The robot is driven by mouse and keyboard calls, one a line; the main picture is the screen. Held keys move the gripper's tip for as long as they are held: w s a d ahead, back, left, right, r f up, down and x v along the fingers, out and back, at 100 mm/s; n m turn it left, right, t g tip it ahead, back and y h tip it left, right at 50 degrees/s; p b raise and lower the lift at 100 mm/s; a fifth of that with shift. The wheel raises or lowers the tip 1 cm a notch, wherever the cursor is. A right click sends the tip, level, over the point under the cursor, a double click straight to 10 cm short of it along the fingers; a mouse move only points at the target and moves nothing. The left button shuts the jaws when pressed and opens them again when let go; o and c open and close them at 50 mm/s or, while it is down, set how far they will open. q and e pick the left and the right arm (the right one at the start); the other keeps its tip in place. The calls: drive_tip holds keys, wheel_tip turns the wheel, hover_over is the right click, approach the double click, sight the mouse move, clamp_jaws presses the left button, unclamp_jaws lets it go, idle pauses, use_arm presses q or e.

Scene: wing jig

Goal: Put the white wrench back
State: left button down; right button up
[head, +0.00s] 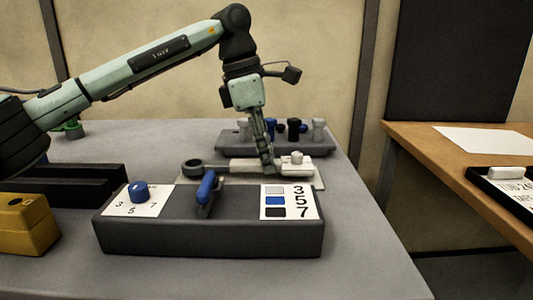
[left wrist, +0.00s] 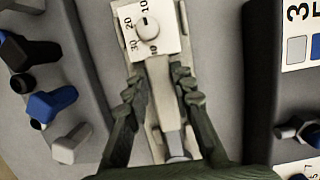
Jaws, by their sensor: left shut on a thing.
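The white wrench (head: 240,163) lies low over a pale plate (head: 312,180) behind the dark box. In the left wrist view its pale bar (left wrist: 160,85) runs between my fingers, from a white block with a numbered dial (left wrist: 145,30) to a grey end lower down. I cannot tell whether the dial block is part of the wrench. My left gripper (head: 268,166) points down and is shut on the bar; it also shows in the left wrist view (left wrist: 160,95). Whether the wrench touches the plate is unclear. My right gripper is not in view.
A dark rack (head: 235,143) with white, blue and black handles stands behind the plate. In front is a dark box (head: 150,240) with a blue knob (head: 138,191), a blue lever (head: 206,188) and a colour-number card (head: 290,201). A yellow box (head: 25,225) is at left.

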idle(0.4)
use_arm(q)
drive_tip(key=shift+f, duration=0.55)
drive_tip(key=c, duration=1.2)
unclamp_jaws()
drive_tip(key=v, duration=1.2)
